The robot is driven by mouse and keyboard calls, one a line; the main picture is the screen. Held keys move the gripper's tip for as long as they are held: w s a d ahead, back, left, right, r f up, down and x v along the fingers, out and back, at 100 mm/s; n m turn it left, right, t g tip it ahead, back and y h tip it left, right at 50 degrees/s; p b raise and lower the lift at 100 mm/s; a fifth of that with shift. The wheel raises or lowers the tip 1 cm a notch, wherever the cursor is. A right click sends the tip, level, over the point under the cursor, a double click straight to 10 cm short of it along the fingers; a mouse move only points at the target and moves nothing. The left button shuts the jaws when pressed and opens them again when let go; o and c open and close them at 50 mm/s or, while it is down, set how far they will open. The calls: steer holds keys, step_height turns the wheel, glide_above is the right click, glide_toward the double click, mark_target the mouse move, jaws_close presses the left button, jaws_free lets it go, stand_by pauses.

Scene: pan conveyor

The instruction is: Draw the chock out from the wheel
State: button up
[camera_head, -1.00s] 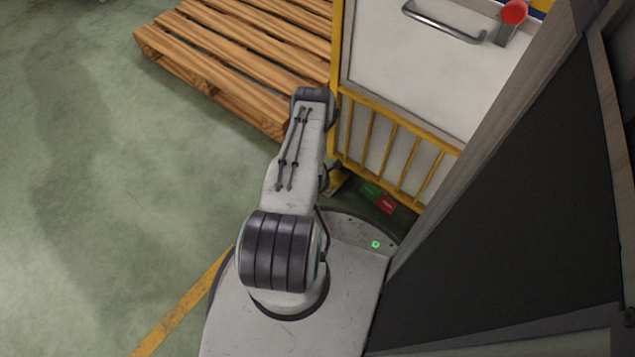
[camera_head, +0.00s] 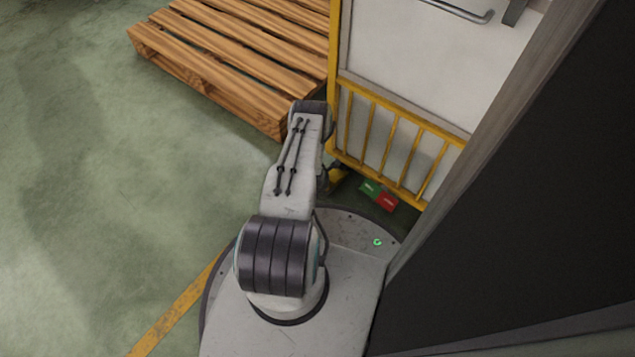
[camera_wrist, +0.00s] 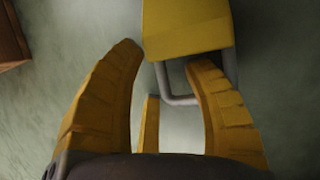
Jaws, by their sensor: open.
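In the wrist view, the yellow chock (camera_wrist: 187,25) is a block at the top centre with a grey bar handle (camera_wrist: 180,101) looping down from it. My gripper (camera_wrist: 165,55) is open, its yellow fingers pointing toward the block. The handle's lower left corner shows between the fingers. The right finger crosses in front of the handle and hides part of it. In the head view, a yellow piece (camera_head: 338,179) shows low beside my arm at the cage's foot; I cannot tell whether it is chock or gripper. The wheel is not clearly seen.
A yellow-railed white cart (camera_head: 395,140) stands ahead, with green (camera_head: 369,189) and red (camera_head: 387,201) pieces low at its foot. A wooden pallet (camera_head: 235,60) lies behind on the left. A dark panel (camera_head: 520,200) is close on the right. Floor on the left is clear.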

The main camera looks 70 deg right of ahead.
jaws_close()
stand_by(0.4)
